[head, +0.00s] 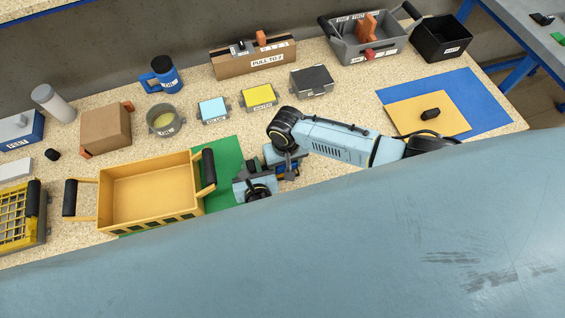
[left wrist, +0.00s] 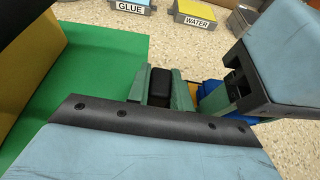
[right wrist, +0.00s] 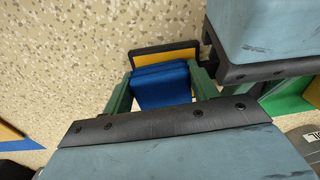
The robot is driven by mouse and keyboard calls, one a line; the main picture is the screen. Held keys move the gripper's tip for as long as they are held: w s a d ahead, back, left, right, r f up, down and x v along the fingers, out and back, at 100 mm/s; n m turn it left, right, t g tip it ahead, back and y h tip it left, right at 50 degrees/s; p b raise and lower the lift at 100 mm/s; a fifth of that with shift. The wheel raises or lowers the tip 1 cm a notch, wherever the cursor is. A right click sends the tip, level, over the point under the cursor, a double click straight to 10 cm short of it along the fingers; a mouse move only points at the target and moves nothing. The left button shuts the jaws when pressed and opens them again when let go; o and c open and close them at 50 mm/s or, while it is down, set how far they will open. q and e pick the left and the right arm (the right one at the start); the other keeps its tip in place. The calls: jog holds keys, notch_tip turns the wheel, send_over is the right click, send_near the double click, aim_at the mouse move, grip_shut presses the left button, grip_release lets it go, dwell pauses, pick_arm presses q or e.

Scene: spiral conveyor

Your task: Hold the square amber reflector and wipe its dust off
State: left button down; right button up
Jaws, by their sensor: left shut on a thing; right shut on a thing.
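The square amber reflector (right wrist: 178,57) has a black rim and shows partly in the right wrist view, behind a blue pad (right wrist: 160,88). My right gripper (right wrist: 161,80) is shut on the blue pad, which is close against the amber face; I cannot tell whether they touch. In the left wrist view my left gripper (left wrist: 160,84) is shut on a black block-like part (left wrist: 160,95), apparently the reflector's grip. In the head view both grippers meet beside the green mat, and the arms mostly hide the reflector. Dust cannot be made out.
A yellow crate (head: 150,226) stands left on the green mat (head: 225,155). Behind are glue (head: 213,110) and water (head: 258,97) boxes, a grey bucket (head: 166,121) and a dark grey box (head: 311,81). A blue mat (head: 480,95) with a yellow board (head: 440,103) lies right.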

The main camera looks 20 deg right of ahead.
jog(key=shift+d+r, duration=0.1)
jog(key=shift+d, duration=0.1)
jog(key=shift+a, duration=0.1)
jog(key=shift+a, duration=1.45)
jog(key=shift+d+r, duration=0.1)
jog(key=shift+d, duration=1.1)
jog(key=shift+f, duration=0.3)
